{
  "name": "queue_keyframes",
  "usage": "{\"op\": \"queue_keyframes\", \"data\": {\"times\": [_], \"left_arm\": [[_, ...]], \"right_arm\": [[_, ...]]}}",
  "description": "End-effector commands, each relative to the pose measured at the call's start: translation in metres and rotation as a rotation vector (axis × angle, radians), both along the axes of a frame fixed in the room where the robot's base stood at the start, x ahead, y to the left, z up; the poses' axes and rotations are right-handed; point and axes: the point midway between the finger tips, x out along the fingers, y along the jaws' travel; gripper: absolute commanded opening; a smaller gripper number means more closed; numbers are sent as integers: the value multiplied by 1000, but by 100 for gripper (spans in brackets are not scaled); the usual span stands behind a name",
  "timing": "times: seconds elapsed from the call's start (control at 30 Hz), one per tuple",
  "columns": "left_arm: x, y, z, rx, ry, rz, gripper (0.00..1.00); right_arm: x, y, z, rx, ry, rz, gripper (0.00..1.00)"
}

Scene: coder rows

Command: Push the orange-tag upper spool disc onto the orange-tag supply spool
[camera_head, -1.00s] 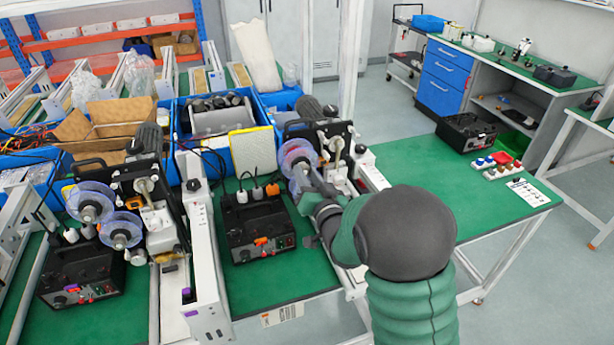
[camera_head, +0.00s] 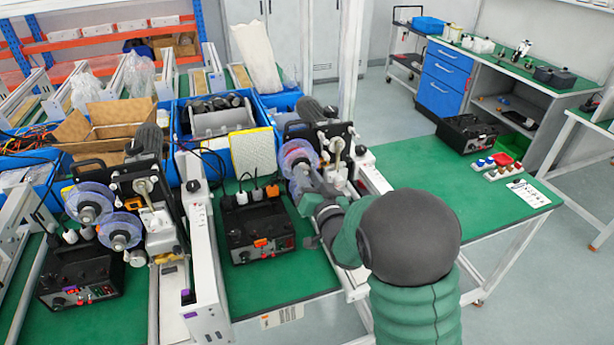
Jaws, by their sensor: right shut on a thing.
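A clear, bluish spool disc (camera_head: 297,153) with a reddish middle is at the front of the right-hand coder machine (camera_head: 328,137). My right gripper (camera_head: 304,181) is shut on this upper disc at its lower edge. The fingers are small and partly hidden by my own wrist, which comes in from the lower right. The supply spool behind the disc is hidden, so I cannot tell whether the two touch. An orange tag (camera_head: 262,243) is on the black control box (camera_head: 258,225) below this machine. My left gripper is not in view.
Another coder machine with two clear discs, upper (camera_head: 89,203) and lower (camera_head: 119,231), stands at left. Its control box (camera_head: 80,275) has a purple tag. A white rail (camera_head: 205,265) stands between the stations. Blue bins (camera_head: 220,105) are behind. The green table (camera_head: 425,165) is largely clear at right.

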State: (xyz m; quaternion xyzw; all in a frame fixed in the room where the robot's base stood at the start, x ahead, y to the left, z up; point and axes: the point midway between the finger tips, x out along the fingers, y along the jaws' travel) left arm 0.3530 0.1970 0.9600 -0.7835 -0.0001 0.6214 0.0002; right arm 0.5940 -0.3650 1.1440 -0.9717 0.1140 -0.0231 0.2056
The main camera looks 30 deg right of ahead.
Motion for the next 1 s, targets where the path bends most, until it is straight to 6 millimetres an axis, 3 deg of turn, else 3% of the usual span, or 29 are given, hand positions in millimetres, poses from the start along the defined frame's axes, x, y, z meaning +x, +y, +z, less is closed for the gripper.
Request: {"op": "queue_keyframes", "data": {"times": [0.93, 0.97, 1.0], "left_arm": [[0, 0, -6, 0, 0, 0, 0], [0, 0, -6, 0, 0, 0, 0], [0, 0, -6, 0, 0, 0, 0]], "right_arm": [[9, -3, 0, 0, -1, 0, 0], [9, -2, 0, 0, -1, 0, 32], [9, -2, 0, 0, -1, 0, 37]]}}
